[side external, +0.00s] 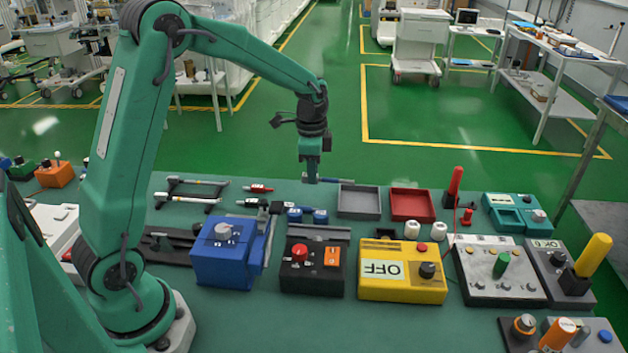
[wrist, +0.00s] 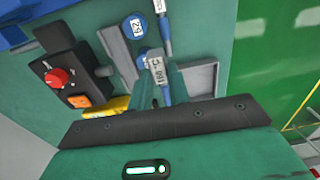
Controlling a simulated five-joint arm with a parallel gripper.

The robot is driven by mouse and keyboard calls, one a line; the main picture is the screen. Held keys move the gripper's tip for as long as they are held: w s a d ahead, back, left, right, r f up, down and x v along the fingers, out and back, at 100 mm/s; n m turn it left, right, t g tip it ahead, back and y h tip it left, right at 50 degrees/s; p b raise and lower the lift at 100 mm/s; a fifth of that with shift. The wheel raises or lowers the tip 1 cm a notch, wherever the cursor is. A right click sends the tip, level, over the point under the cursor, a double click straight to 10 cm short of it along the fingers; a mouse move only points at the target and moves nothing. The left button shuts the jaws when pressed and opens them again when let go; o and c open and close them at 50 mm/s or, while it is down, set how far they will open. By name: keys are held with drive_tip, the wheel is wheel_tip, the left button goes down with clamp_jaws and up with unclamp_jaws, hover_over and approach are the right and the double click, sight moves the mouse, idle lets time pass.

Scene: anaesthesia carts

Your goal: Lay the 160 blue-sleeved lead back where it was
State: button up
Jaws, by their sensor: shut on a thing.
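My gripper (side external: 312,178) is shut on the 160 blue-sleeved lead, holding it above the green bench near the grey tray. The lead (side external: 339,180) shows as a thin dark-blue piece sticking out to the right of the jaws. In the wrist view its white tag (wrist: 157,68), reading about 160, lies between the jaws, with a blue end (wrist: 166,95) below. Farther off in that view are a round blue-rimmed piece marked 29 or 62 (wrist: 137,25) and another blue-sleeved lead (wrist: 164,25). I cannot tell whether the held lead touches anything.
The grey tray (side external: 359,214) and red tray (side external: 411,219) stand right of my gripper. A black box with a red knob (side external: 298,280), a blue box (side external: 222,271) and a yellow OFF box (side external: 431,292) stand in front. Leads on a rack (side external: 187,199) lie left.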

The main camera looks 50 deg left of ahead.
hover_over(293, 194)
wheel_tip(293, 194, down, 7)
drive_tip(key=shift+r, duration=0.1)
drive_tip(key=shift+f, duration=2.05)
drive_tip(key=o, duration=0.8)
drive_tip(key=shift+f, duration=0.1)
drive_tip(key=shift+s+a+r, duration=0.15)
drive_tip(key=shift+r, duration=2.95)
drive_tip(key=shift+s+a+r, duration=0.1)
drive_tip(key=shift+r, duration=2.95)
